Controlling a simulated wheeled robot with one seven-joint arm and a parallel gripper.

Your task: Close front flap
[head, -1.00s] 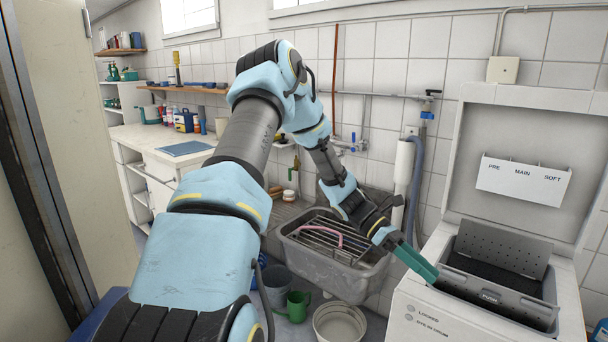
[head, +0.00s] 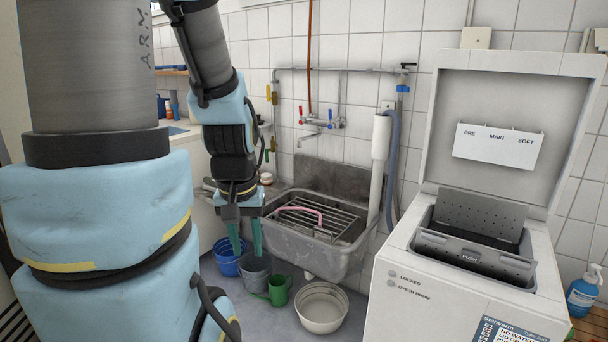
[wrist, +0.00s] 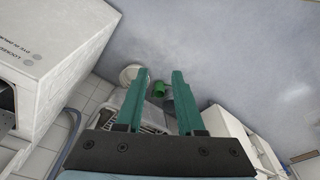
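The top-loading washer (head: 440,310) stands at the right in the head view with its lid (head: 500,110) raised. In its opening, the front flap (head: 490,262) is a grey metal panel marked PUSH, standing tilted along the near side. The perforated rear flap (head: 480,217) stands up behind it. A dark gap shows between the two flaps. My gripper (head: 246,240) hangs fingers-down left of the washer, in front of the sink, well away from the flaps. In the wrist view my gripper (wrist: 160,78) has its teal fingers apart with nothing held between them.
A sink (head: 325,245) with a rack and pink hose lies between gripper and washer. Below are a blue bucket (head: 226,262), a grey bucket (head: 255,272), a green watering can (head: 276,290) and a pale basin (head: 322,308). A blue bottle (head: 583,292) stands right of the washer.

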